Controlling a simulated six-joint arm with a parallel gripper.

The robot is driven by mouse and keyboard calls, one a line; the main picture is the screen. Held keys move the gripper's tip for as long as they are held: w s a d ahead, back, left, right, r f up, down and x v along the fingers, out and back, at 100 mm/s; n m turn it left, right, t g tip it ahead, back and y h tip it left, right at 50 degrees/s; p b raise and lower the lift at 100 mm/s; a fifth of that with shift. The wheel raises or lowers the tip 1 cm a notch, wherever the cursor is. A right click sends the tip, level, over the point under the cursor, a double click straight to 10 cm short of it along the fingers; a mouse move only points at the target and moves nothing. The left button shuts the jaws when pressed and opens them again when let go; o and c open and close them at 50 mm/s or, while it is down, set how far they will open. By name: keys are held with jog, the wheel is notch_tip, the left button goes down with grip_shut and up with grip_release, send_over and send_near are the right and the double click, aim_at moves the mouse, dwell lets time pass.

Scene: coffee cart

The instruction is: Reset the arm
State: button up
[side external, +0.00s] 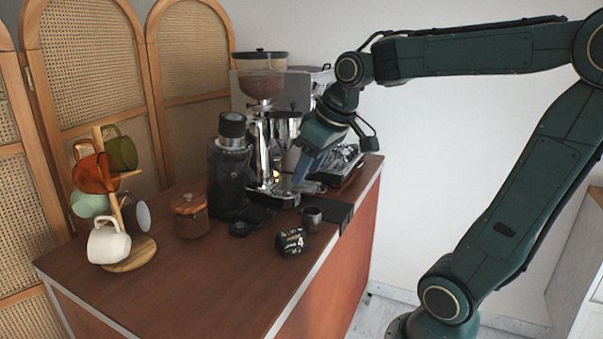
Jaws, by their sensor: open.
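My gripper (304,168) hangs at the end of my dark green arm, above the right part of the counter, in front of the espresso machine. It points down and to the left. Its jaws are open, and I see nothing held between them. The fingertips are small and dark here, and the machine's metal parts lie close behind them in the picture. A small dark cup (312,219) stands on the counter below the gripper, apart from it.
The espresso machine (322,78) stands at the back right beside a black grinder (230,170).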

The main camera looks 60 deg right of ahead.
jog(key=s+a+f+n, duration=0.1)
jog(key=s+a+f, duration=0.3)
jog(key=s+a, duration=0.4)
jog(key=shift+s+t+y, duration=0.3)
jog(key=shift+s, duration=1)
